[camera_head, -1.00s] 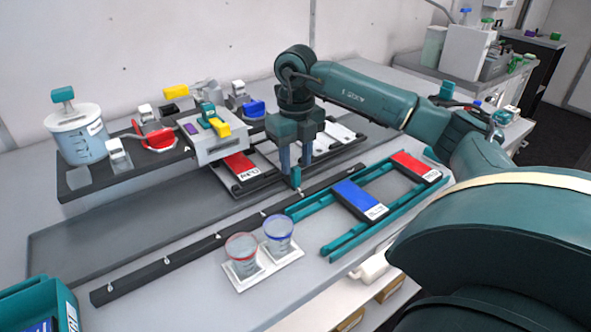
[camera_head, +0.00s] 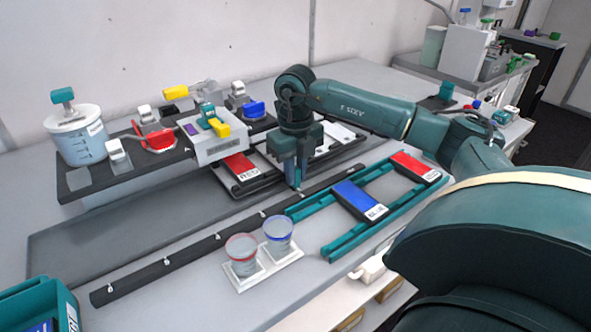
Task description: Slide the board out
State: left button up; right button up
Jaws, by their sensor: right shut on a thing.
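The long grey board (camera_head: 120,232) lies flat on the bench, with a black strip (camera_head: 195,248) along its front edge. Several small light knobs stand along this strip. My right gripper (camera_head: 296,187) points straight down at the strip, right of its middle. Its fingers are shut on what looks like one of the knobs; the fingers hide most of it. My left gripper is not in view.
A teal rail frame (camera_head: 335,245) with a blue block and a red block lies in front of the strip. Two cups on a white tray (camera_head: 268,272) stand close before it. A raised dark shelf (camera_head: 85,182) with a tub, valves and a box stands behind. A teal bin is at lower left.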

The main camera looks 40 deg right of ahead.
aim_at(348, 146)
grip_shut()
jog(key=shift+d, duration=0.1)
jog(key=d, duration=0.5)
jog(key=s+d, duration=0.1)
jog(key=d, duration=0.9)
jog(key=shift+s, duration=0.35)
jog(key=shift+r, duration=0.1)
jog(key=shift+d, duration=0.1)
jog(key=o, duration=0.7)
grip_release()
jog(key=shift+d, duration=0.1)
